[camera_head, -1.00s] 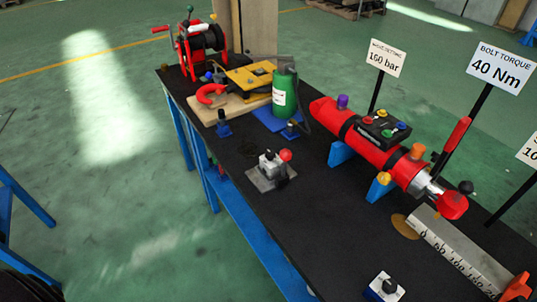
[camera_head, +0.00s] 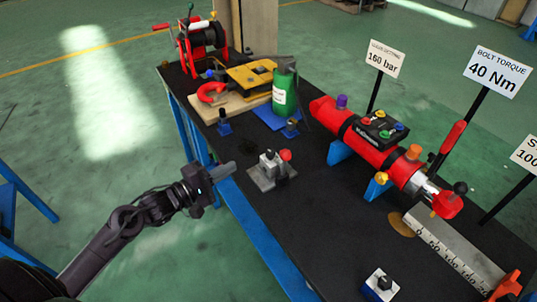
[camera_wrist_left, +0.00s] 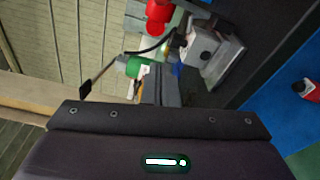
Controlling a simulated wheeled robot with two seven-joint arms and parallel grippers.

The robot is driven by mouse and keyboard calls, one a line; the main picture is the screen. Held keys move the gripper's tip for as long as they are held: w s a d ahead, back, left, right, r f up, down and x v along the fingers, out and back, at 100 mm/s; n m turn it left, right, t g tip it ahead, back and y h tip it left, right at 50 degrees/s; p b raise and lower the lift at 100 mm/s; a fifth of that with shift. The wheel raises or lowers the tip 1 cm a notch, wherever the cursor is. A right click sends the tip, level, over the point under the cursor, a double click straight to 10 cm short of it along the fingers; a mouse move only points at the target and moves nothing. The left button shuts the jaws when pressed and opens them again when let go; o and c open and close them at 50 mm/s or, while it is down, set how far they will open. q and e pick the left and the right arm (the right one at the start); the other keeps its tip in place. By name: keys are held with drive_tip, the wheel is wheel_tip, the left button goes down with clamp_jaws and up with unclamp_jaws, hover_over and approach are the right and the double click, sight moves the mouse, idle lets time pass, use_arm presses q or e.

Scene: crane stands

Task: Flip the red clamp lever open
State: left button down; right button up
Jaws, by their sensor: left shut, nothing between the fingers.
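The clamp (camera_head: 268,173) is a small grey block on a flat metal plate near the bench's left edge. Its lever ends in a red knob (camera_head: 285,155), on the block's right side in the head view. My left gripper (camera_head: 230,168) is shut and empty, just left of the clamp and apart from it, pointing at it. In the left wrist view the shut fingers (camera_wrist_left: 161,86) point up the picture, with the grey clamp block (camera_wrist_left: 207,50) beyond to the right and the red knob (camera_wrist_left: 158,14) ahead. My right gripper is not in view.
A red cylinder (camera_head: 375,148) with coloured knobs lies right of the clamp. A green bottle (camera_head: 285,92) and a blue-based post (camera_head: 224,124) stand behind. A switch block (camera_head: 380,285) sits at the front. The black bench top (camera_head: 310,220) is clear around the clamp.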

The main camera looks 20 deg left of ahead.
sight(284, 163)
use_arm(q)
drive_tip(key=shift+r, duration=0.1)
drive_tip(key=w+d+p, duration=0.2)
drive_tip(key=w+d, duration=0.5)
drive_tip(key=d, duration=0.2)
drive_tip(key=shift+w+r, duration=0.25)
drive_tip(key=shift+r, duration=0.05)
idle(0.4)
drive_tip(key=shift+p, duration=0.3)
